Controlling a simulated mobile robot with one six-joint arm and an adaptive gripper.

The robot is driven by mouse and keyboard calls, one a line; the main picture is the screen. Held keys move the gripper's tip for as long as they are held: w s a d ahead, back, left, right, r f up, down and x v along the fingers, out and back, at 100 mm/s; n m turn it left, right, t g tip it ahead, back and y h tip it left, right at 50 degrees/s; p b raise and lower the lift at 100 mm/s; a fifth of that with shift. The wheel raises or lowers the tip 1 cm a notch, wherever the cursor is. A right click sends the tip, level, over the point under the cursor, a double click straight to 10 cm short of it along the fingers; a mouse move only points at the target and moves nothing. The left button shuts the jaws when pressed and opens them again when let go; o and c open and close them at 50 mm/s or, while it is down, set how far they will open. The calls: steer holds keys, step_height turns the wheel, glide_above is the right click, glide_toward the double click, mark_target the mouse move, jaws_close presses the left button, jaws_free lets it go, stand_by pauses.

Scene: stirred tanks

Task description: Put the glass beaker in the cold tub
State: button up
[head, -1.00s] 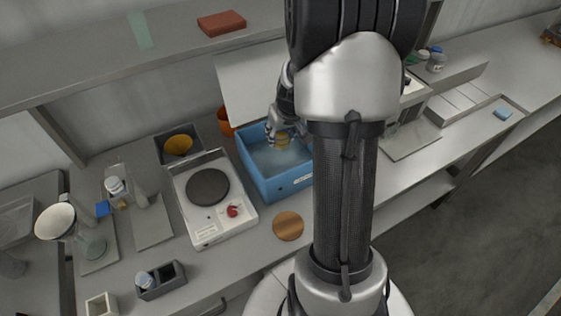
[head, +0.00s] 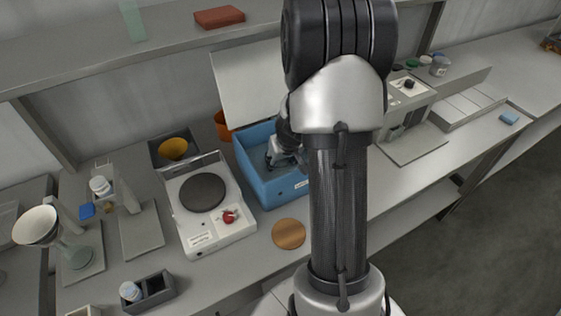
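The blue tub (head: 284,193) stands in the middle of the bench, with its pale lid (head: 245,85) raised behind it. My gripper (head: 269,160) is down inside the tub, its fingers near the tub's left part. My wrist and arm cover the tub's right part. Whether the fingers are open or closed is too small to tell. I cannot make out the glass beaker in or beside the gripper now; it may be hidden behind the fingers or arm.
A white hotplate (head: 220,232) with a dark round plate stands left of the tub. A round wooden mat (head: 289,234) lies in front. A yellow bowl (head: 173,149) and an orange pot (head: 222,125) stand behind.

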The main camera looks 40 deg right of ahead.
steer(key=shift+f, duration=0.15)
steer(key=o, duration=1.1)
steer(key=p+v, duration=0.5)
steer(key=v, duration=0.6)
steer(key=s+a+r+n+y, duration=0.1)
steer(key=s+a+r+n, duration=0.1)
steer(key=a+r, duration=1.15)
steer(key=s+a+r, duration=0.1)
steer(key=s+a, duration=0.3)
steer(key=s+a+r+n, duration=0.1)
steer(key=s+a, duration=0.3)
steer(key=s, duration=0.1)
steer(key=s+a+r+n, duration=0.1)
steer(key=s+a+r, duration=0.1)
steer(key=s+a, duration=0.2)
steer(key=shift+s+a+y, duration=0.1)
steer(key=shift+s+y, duration=0.2)
steer(key=shift+s, duration=0.45)
